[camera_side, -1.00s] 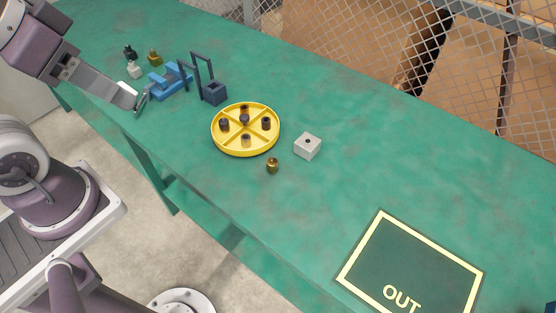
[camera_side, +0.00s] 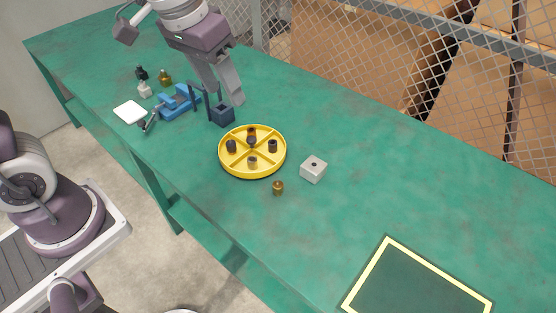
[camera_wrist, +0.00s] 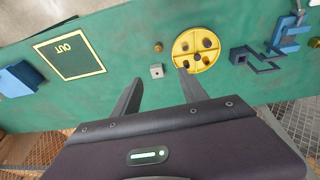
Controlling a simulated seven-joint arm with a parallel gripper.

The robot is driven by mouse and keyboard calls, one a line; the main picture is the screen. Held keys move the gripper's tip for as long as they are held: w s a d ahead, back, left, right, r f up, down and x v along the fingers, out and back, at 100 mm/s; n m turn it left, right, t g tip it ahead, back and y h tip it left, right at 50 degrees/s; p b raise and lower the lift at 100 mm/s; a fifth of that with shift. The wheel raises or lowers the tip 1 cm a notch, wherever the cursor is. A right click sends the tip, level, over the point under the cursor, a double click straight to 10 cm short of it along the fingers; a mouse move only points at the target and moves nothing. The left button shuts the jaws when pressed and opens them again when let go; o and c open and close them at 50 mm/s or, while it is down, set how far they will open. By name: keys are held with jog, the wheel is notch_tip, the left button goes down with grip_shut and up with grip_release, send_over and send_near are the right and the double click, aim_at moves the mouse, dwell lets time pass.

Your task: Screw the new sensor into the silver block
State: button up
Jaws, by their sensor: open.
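The silver block (camera_side: 313,169) is a small pale cube with a dark hole in its top, on the green bench right of the yellow tray. It also shows in the wrist view (camera_wrist: 156,71). A small brass part (camera_side: 278,188) stands alone in front of the tray; in the wrist view it is above the block (camera_wrist: 158,47). The round yellow tray (camera_side: 225,166) holds several small dark and brass parts. I cannot tell which part is the new sensor. My gripper (camera_wrist: 159,80) is open and empty, above the bench behind the tray in the side view.
A dark blue holder (camera_side: 222,116) and a blue vise-like tool (camera_side: 178,101) stand left of the tray. A white square (camera_side: 129,111) and small bottles (camera_side: 145,89) lie farther left. The OUT mat (camera_side: 420,290) is at front right; bench between is clear. Mesh fence behind.

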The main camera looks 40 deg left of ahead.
jog(key=w+d+f+g, duration=0.2)
jog(key=w+f, duration=0.6)
jog(key=f, duration=0.4)
jog(key=g, duration=0.1)
send_over(278, 184)
notch_tip(278, 184, down, 13)
jog(key=shift+y, duration=0.4)
jog(key=shift+f, duration=5.2)
jog(key=shift+c, duration=0.4)
grip_shut()
jog(key=shift+r, duration=2.55)
